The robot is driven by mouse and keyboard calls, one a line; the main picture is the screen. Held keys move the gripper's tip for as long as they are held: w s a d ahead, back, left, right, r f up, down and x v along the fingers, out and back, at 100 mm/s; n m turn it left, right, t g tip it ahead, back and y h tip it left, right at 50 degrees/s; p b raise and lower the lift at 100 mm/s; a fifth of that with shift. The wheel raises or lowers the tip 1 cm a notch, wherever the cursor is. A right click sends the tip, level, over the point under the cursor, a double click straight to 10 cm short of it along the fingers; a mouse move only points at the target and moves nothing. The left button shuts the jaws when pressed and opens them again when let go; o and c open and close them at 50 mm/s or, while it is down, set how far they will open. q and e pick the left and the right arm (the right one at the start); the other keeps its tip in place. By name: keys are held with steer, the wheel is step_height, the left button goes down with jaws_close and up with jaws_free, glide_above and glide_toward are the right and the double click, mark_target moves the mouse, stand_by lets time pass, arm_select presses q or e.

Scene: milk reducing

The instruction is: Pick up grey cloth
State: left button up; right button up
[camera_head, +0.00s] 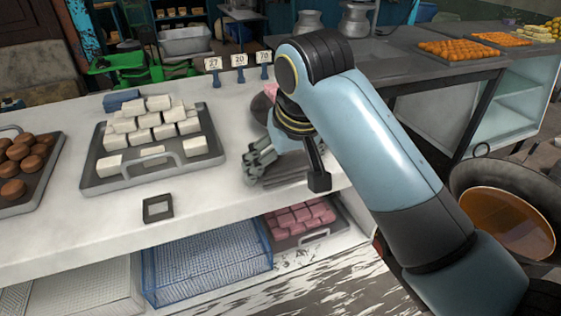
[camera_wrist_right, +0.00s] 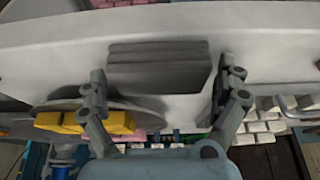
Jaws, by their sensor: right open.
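The grey cloth (camera_wrist_right: 158,68) is a folded, layered stack lying flat on the white counter. In the head view the cloth (camera_head: 290,168) shows near the counter's front edge, partly covered by my right arm and gripper. My right gripper (camera_head: 262,160) is over the counter at the cloth. In the right wrist view the gripper (camera_wrist_right: 166,77) is open, with one finger on each side of the cloth. Whether the fingers touch the cloth is unclear. My left gripper is not in view.
A tray of white blocks (camera_head: 106,178) and a small dark square frame (camera_head: 158,207) are left of the cloth. Price signs (camera_head: 239,61) stand behind. A pink-sweets tray (camera_head: 335,228) and blue basket (camera_head: 207,264) sit on the shelf below. Yellow blocks (camera_wrist_right: 112,121) show near the gripper.

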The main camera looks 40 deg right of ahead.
mark_target(286, 159)
steer(key=c, duration=0.4)
steer(key=shift+w, duration=0.1)
steer(key=shift+c, duration=1)
steer(key=shift+f, duration=0.1)
steer(key=shift+c, duration=1.9)
steer(key=r, duration=0.3)
steer(key=r+b, duration=0.1)
steer(key=shift+d+r, duration=0.25)
steer(key=d+r, duration=0.2)
steer(key=d, duration=0.1)
steer(key=s+d+r+b, duration=0.1)
steer(key=d, duration=0.2)
steer(key=d+r, duration=0.2)
steer(key=d, duration=0.1)
steer(key=shift+s+d+r, duration=0.3)
steer(key=shift+s, duration=0.1)
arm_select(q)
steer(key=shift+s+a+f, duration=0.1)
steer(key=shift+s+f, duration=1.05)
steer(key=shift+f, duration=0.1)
arm_select(e)
steer(key=shift+s+d+r, duration=0.15)
steer(key=shift+d+r, duration=0.35)
steer(key=shift+d, duration=0.25)
